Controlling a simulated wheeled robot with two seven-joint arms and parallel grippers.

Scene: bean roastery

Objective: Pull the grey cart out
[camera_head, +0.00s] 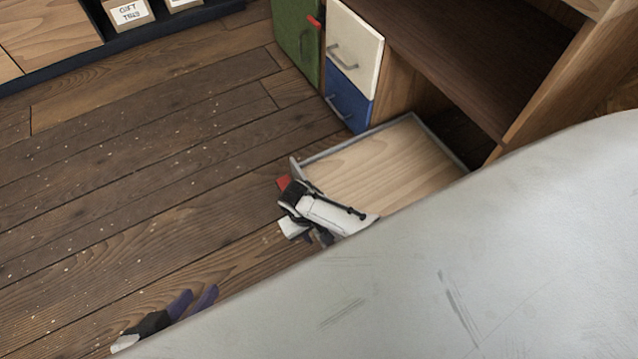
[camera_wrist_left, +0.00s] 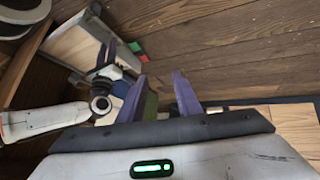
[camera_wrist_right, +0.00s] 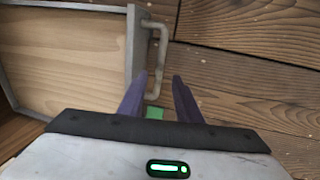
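The grey cart (camera_head: 320,155) is a low, open tray with a pale wood floor and grey rim. It stands partly out from under a dark wooden counter, and its near side is hidden by my body in the head view. In the right wrist view, its grey front panel (camera_wrist_right: 134,55) carries a grey bar handle (camera_wrist_right: 162,50). My right gripper (camera_wrist_right: 160,75) is open at the handle; the bar's lower end shows between its fingers, contact unclear. My left gripper (camera_head: 192,300) is open and empty above the floor; its fingers also show in the left wrist view (camera_wrist_left: 160,80).
Green (camera_head: 297,45), cream (camera_head: 355,50) and blue (camera_head: 348,98) fronts with handles stand beside the cart under the counter (camera_head: 450,50). A shelf with a labelled box (camera_head: 130,14) is at the upper left. The plank floor between is free apart from pale specks.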

